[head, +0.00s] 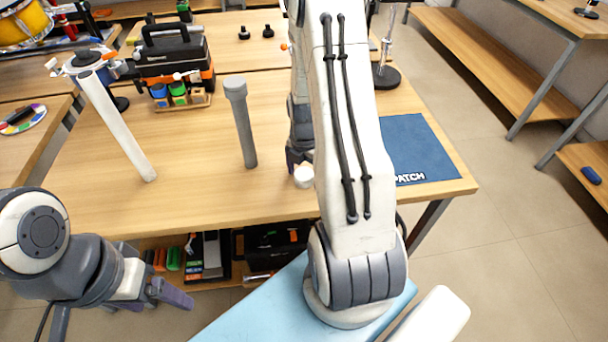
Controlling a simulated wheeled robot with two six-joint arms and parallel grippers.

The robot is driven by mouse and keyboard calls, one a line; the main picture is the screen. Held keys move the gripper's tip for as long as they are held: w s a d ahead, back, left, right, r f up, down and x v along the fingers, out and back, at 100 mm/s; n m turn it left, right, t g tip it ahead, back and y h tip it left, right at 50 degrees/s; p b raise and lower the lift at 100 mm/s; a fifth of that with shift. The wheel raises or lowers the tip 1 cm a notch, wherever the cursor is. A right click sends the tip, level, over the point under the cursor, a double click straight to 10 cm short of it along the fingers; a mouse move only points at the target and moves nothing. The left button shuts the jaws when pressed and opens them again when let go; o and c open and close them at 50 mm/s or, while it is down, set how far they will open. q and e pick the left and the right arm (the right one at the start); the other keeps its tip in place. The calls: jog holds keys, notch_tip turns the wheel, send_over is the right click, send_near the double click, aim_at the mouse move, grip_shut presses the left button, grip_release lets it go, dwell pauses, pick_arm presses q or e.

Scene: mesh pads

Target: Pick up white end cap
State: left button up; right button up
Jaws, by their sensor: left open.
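A small white round piece, which looks like the white end cap (304,176), sits on the wooden table (215,205) near its front edge. My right arm hides part of the area just around it. My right gripper (296,160) is a dark shape beside and just behind the cap, mostly hidden by my arm; I cannot tell whether it touches the cap or how its jaws stand. My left gripper (168,293) is open and empty, low in front of the table, away from the cap.
A white pipe (118,125) and a grey pipe with a wider top (243,125) are on the table to the left. A black and orange toolbox (175,55) stands at the back. A blue mat (418,145) lies at the right. The front middle of the table is clear.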

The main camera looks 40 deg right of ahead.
aim_at(304, 173)
jog(key=c, duration=1.4)
jog(key=shift+o, duration=0.2)
jog(key=shift+r, duration=0.55)
notch_tip(304, 173, up, 3)
jog(key=shift+f, duration=0.15)
jog(key=s+d+r, duration=0.1)
jog(key=s+r, duration=0.1)
jog(key=s, duration=0.1)
jog(key=s+r, duration=0.2)
jog(key=s, duration=0.2)
jog(key=s+d+r, duration=0.1)
jog(key=s+r, duration=0.2)
jog(key=s, duration=0.1)
jog(key=shift+s+d+r, duration=0.1)
jog(key=shift+s+d, duration=0.1)
jog(key=shift+d, duration=0.1)
